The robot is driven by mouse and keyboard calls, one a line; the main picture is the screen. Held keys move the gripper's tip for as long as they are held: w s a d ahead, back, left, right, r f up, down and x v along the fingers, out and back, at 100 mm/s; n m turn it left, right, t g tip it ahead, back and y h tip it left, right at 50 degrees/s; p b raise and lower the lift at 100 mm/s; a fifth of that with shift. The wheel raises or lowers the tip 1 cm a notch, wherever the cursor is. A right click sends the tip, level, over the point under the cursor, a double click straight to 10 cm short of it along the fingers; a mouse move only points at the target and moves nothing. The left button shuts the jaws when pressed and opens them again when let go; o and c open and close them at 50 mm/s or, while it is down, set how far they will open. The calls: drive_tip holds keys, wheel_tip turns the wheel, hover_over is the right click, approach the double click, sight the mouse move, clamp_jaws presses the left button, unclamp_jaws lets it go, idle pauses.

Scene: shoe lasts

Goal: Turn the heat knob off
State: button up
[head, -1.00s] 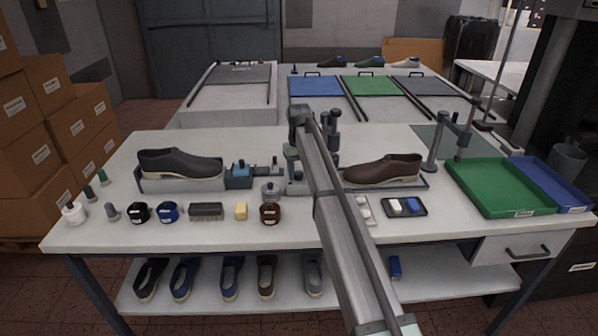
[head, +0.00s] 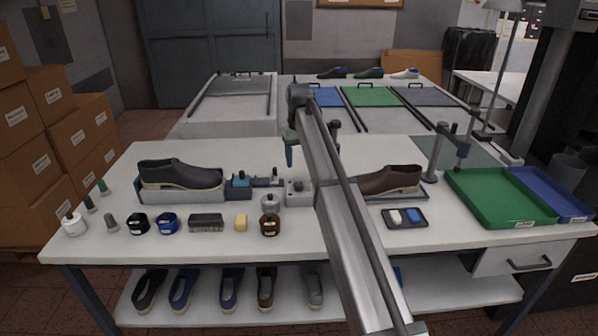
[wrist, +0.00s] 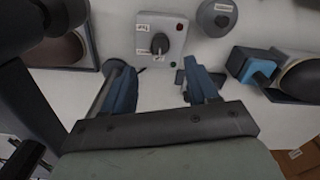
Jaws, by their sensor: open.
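The heat knob (wrist: 160,43) is a black knob on a pale control box (wrist: 161,40) with small labels and a red button or lamp on its right. The knob's pointer direction is too small to tell surely. In the head view the box (head: 299,193) sits mid-table, partly beside my arm. My gripper (wrist: 160,88) has its two blue fingers spread apart with nothing between them. It is above the table, apart from the knob, which lies beyond the fingertips in the wrist view.
A grey lidded pot (head: 270,203) stands left of the box. A blue clamp (head: 238,184) and a dark shoe (head: 180,174) are farther left. A brown shoe (head: 388,180) is right, partly behind my arm. Small jars and a brush (head: 206,222) line the front. A green tray (head: 498,197) is right.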

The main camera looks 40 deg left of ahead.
wheel_tip(320, 180, up, 4)
drive_tip(key=shift+r, duration=0.15)
idle(0.7)
